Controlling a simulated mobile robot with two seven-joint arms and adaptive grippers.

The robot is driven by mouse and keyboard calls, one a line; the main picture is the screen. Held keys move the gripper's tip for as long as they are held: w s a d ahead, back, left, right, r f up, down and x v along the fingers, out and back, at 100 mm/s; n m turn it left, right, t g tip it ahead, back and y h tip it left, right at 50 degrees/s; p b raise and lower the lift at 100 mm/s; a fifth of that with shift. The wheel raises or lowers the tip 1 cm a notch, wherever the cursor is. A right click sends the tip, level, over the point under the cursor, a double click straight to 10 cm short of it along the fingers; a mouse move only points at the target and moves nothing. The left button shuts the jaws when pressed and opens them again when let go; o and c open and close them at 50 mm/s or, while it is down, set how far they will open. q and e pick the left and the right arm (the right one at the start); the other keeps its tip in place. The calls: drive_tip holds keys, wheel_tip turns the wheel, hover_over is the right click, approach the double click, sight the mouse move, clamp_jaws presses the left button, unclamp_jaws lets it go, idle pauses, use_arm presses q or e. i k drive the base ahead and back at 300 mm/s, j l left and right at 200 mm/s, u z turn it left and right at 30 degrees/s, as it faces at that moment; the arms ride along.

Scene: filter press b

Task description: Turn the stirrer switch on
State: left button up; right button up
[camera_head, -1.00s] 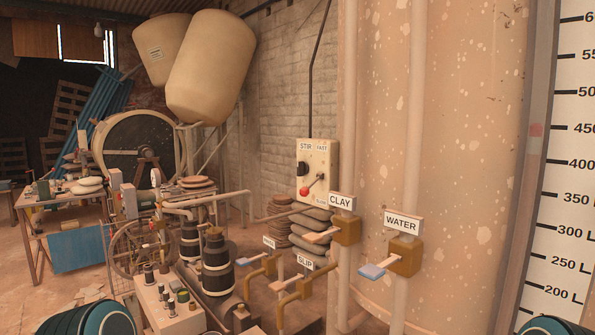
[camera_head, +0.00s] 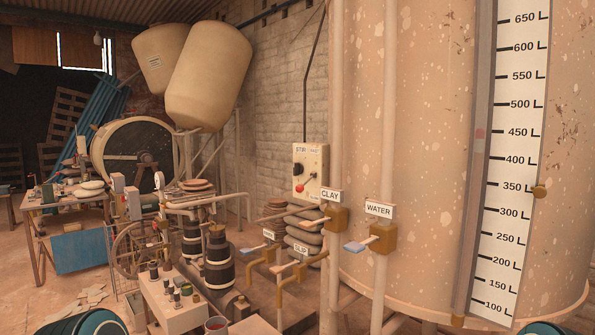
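The stirrer control box (camera_head: 310,172) is a pale panel on the brick wall, labelled "STIR" and "FAST" at its top. It carries a black knob (camera_head: 298,168) at its left and a lever with a red ball end (camera_head: 300,188) pointing down-left. The lettering and the switch's marked position are too small to read. Neither gripper shows. Only rounded dark-and-teal parts of my own body (camera_head: 88,325) show along the bottom edge, well apart from the box.
Pipes with valve handles labelled "CLAY" (camera_head: 331,196) and "WATER" (camera_head: 379,209) stand right of the box. A large speckled tank (camera_head: 430,120) with a litre scale (camera_head: 515,160) fills the right. Stacked brown sacks (camera_head: 303,238) lie below the box. A bench with small bottles (camera_head: 172,310) stands front left.

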sight(298, 167)
drive_tip(key=k+z, duration=0.15)
drive_tip(key=z, duration=1.05)
drive_tip(key=j+z, duration=0.7)
drive_tip(key=k+j, duration=0.1)
drive_tip(key=j, duration=0.35)
drive_tip(key=k+j, duration=0.15)
drive_tip(key=j, duration=0.3)
drive_tip(key=k+j, duration=0.1)
drive_tip(key=j, duration=0.35)
drive_tip(key=k+j, duration=0.1)
drive_tip(key=j, duration=0.35)
